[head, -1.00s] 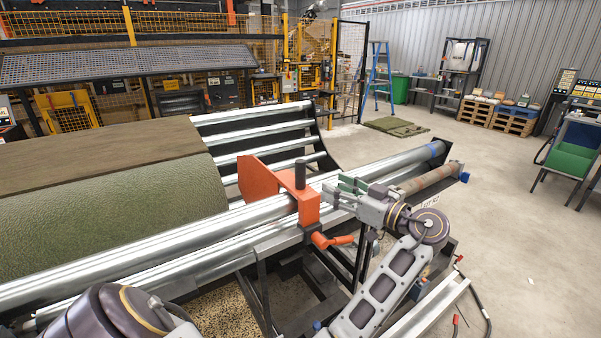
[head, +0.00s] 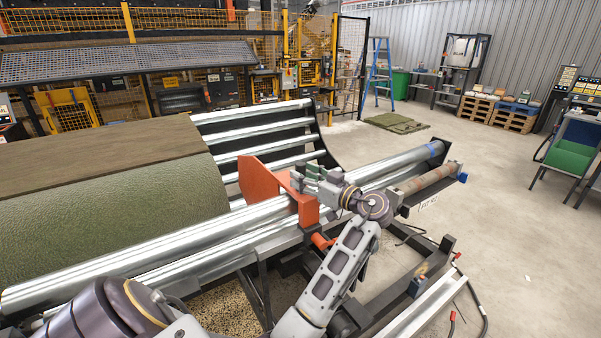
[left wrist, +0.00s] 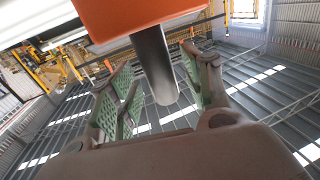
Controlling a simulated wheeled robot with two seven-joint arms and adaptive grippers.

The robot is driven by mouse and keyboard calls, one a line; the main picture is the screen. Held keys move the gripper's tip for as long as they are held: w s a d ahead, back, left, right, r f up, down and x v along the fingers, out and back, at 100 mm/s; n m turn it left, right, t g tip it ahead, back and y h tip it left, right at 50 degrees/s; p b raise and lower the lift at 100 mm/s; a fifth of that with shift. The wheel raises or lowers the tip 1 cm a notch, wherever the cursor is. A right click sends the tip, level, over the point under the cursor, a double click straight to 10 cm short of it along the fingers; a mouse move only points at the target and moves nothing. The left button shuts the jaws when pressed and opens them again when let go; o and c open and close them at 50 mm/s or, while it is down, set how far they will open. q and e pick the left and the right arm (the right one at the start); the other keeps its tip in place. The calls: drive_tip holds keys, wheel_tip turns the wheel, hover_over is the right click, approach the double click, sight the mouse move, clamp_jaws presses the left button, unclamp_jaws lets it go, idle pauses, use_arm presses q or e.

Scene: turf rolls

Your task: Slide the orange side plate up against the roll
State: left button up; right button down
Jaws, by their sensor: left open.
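The orange side plate (head: 258,182) stands on the silver rollers to the right of the green turf roll (head: 110,215), with a gap between them. My left gripper (head: 312,172) is at the plate's right part, where it covers the dark upright post in the head view. In the left wrist view the dark post (left wrist: 157,68) sticks out from the orange plate (left wrist: 130,15) between the green-padded fingers (left wrist: 160,90). The fingers are open, with space visible on either side of the post. My right gripper is not in view.
The long silver rollers (head: 150,253) run under the roll and on to the right, past the plate. An orange handle (head: 322,241) hangs low on the plate's near side. A brown tube (head: 430,180) lies at the right end.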

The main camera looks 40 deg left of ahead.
use_arm(q)
drive_tip(key=shift+a, duration=1.05)
clamp_jaws()
